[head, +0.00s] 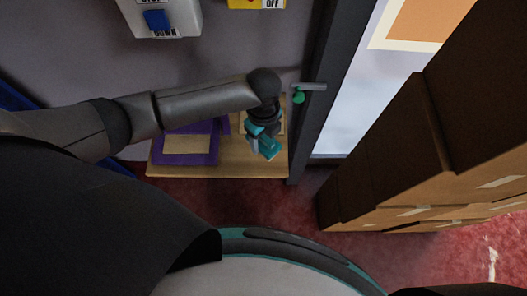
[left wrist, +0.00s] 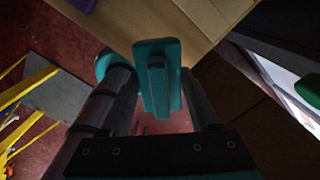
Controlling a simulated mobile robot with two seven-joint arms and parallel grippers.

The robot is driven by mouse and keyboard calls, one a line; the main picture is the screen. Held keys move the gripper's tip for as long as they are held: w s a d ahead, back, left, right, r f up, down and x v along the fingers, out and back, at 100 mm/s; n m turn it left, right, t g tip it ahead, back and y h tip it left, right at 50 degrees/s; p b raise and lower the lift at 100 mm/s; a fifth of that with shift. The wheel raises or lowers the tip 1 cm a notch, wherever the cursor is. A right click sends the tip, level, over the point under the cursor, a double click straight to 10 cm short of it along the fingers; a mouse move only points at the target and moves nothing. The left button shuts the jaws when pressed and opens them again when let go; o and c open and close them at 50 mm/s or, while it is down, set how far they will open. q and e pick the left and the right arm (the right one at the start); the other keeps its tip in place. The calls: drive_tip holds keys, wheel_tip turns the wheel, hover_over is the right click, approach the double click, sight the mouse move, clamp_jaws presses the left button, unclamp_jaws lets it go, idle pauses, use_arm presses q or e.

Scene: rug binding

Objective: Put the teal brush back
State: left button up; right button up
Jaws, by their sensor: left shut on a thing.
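The teal brush (head: 269,149) is in my left gripper (head: 260,138), above the right end of a low wooden surface (head: 245,170). In the left wrist view the brush (left wrist: 157,75) shows as a teal block with a raised bar, between the two dark fingers of the gripper (left wrist: 158,95). The gripper is shut on it. A second rounded teal piece (left wrist: 112,60) shows beside the left finger; I cannot tell whether it belongs to the gripper. My right gripper is not in view.
A purple holder with a tan panel (head: 190,145) stands on the wooden surface, left of the gripper. A dark door frame with a green-knobbed handle (head: 299,97) is close on the right. Stacked cardboard boxes (head: 400,170) fill the right side. Red floor (head: 300,215) lies in front.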

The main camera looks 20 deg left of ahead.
use_arm(q)
wheel_tip(320, 180, down, 8)
drive_tip(key=shift+f+b, duration=0.15)
drive_tip(key=shift+b, duration=0.65)
drive_tip(key=shift+f, duration=0.1)
drive_tip(key=o, duration=1.2)
wheel_tip(320, 180, up, 12)
drive_tip(key=p, duration=0.2)
drive_tip(key=shift+p, duration=0.3)
